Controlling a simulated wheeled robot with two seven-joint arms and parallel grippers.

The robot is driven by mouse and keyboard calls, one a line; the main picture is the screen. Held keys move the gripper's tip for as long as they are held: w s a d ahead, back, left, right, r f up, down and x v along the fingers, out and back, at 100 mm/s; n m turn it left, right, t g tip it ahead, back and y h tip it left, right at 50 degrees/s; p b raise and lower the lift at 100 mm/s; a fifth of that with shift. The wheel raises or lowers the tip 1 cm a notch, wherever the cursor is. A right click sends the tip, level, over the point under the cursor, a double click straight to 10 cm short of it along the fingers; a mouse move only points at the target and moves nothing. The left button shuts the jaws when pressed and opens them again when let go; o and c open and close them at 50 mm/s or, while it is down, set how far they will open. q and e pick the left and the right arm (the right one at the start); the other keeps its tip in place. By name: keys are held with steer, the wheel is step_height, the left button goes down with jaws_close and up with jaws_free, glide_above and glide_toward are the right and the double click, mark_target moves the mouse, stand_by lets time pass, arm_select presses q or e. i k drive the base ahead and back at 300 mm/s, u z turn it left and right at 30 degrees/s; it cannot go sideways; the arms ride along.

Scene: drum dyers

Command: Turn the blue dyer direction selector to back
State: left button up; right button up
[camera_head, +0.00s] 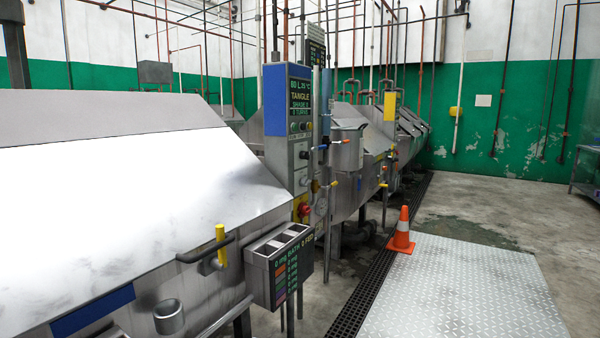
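The blue dyer (150,200) is a large steel machine on the left, with a blue stripe (92,311) low on its front. Its control column (276,150) has a blue top and stands at the machine's right end. A display (300,97) on it reads "80 L 25 °C", "TANGLE" and more lines. Small knobs and buttons (303,155) sit below the display, with a red button (304,209) lower down. The direction selector is too small to pick out, and its setting cannot be read. Neither gripper is in view.
A grey box with coloured labels (281,264) juts out before the column. A dark handle (205,249) and yellow lever (221,244) stick out from the dyer. An orange cone (402,232) stands by a floor grate (372,285). The metal floor plate (465,290) is clear.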

mark_target(302, 155)
steer(key=z, duration=0.7)
steer(key=i, duration=0.85)
steer(key=z, duration=0.75)
steer(key=i, duration=0.9)
steer(key=u, duration=0.3)
